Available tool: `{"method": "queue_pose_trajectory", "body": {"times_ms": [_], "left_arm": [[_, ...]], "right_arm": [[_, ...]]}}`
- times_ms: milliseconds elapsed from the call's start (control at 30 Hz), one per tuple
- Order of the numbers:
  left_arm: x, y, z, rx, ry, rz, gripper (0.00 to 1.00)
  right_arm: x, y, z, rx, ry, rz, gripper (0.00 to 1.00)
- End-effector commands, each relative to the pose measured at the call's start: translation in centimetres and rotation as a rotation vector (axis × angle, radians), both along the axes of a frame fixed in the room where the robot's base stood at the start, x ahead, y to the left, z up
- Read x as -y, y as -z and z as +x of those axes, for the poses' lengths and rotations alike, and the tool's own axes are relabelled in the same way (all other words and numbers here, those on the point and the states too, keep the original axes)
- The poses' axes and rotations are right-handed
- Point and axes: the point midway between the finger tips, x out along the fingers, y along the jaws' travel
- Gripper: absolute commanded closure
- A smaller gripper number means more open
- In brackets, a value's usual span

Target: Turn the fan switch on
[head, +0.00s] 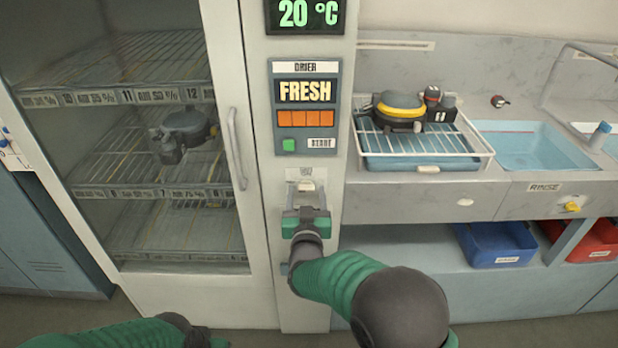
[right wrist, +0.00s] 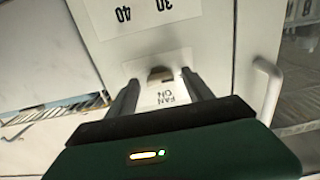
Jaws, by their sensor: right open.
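The fan switch (head: 306,186) is a small beige lever on a white plate low on the dryer's control column. In the right wrist view the switch (right wrist: 160,74) shows beside an upside-down "FAN ON" label. My right gripper (head: 307,194) is in front of the column, just below the switch in the picture. In the right wrist view its fingers (right wrist: 160,82) are open, one on each side of the switch, with gaps between. Contact cannot be seen. My left arm shows at the bottom left, but its fingers are out of view.
A glass-doored drying cabinet (head: 150,130) with a vertical handle (head: 236,150) stands left of the column. Above the switch is a "FRESH" panel (head: 306,91). To the right are a counter with a wire rack (head: 470,157), a sink (head: 530,145) and a blue bin (head: 497,245) below.

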Motion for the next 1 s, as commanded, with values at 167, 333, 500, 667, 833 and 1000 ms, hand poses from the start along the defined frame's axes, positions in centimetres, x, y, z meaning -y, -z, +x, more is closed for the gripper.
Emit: {"method": "queue_pose_trajectory", "body": {"times_ms": [167,333,500,667,833,1000], "left_arm": [[0.00,-0.02,-0.01,0.000,0.000,0.000,0.64],[0.00,-0.02,-0.04,0.000,0.000,0.000,0.64],[0.00,-0.02,-0.02,0.000,0.000,0.000,0.64],[0.00,-0.02,-0.01,0.000,0.000,0.000,0.64],[0.00,-0.01,-0.01,0.000,0.000,0.000,0.64],[0.00,0.19,-0.02,0.000,0.000,0.000,0.64]], "right_arm": [[-0.16,-0.11,-0.32,0.001,0.000,0.000,0.40],[-0.14,-0.04,-0.22,0.000,0.000,0.000,0.45],[-0.11,0.08,-0.07,-0.001,0.000,0.000,0.68],[-0.15,0.08,-0.11,-0.002,-0.001,0.000,0.88],[-0.15,0.08,-0.14,-0.002,-0.001,0.001,1.00],[-0.12,0.14,-0.15,-0.002,0.000,0.017,1.00]]}}
